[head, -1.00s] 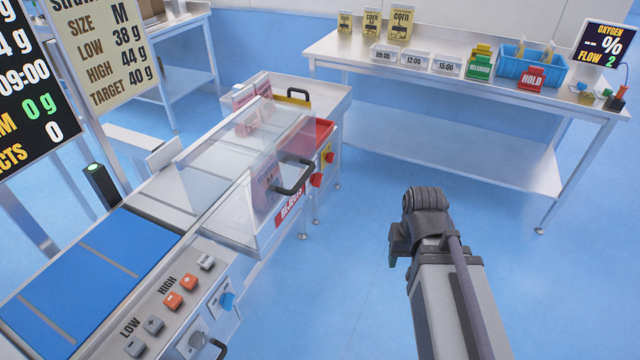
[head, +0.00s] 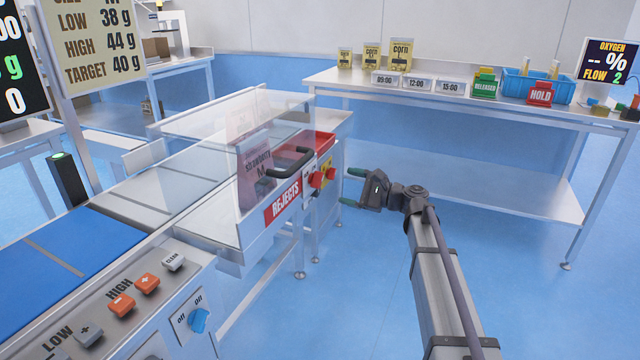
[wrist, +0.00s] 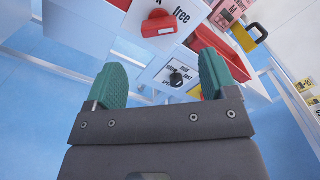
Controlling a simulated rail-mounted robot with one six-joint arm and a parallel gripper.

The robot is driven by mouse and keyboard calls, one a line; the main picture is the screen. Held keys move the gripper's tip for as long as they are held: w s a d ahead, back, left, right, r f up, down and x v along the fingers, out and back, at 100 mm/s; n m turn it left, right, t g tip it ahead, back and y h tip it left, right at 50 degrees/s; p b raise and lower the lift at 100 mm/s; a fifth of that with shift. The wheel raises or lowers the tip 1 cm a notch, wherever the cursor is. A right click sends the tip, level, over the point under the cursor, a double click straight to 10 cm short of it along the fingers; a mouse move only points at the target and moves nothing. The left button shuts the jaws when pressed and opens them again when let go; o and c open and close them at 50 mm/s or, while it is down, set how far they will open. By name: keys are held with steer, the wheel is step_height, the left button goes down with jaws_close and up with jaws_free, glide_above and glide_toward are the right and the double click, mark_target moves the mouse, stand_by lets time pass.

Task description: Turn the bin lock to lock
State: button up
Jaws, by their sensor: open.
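The bin lock is a red knob (wrist: 158,24) on a white plate with the word "free" beside it, at the top of the wrist view. Its bar lies roughly across the picture, and no other word on the plate is readable. In the head view a red knob (head: 316,180) shows right of the REJECTS label (head: 283,200). My gripper (head: 352,187) is open and empty, its green fingertips pointing at the panel. In the wrist view the gripper (wrist: 156,82) has its fingers spread below the knob, apart from it.
A black speed knob (wrist: 176,79) sits between the fingers in the wrist view. A red button on yellow (head: 330,174) is beside the lock. The back table (head: 440,104) stands behind; floor between is clear.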

mark_target(320, 178)
steer(key=x, duration=0.9)
steer(key=shift+a, duration=0.25)
steer(key=shift+c, duration=0.3)
steer(key=c, duration=0.9)
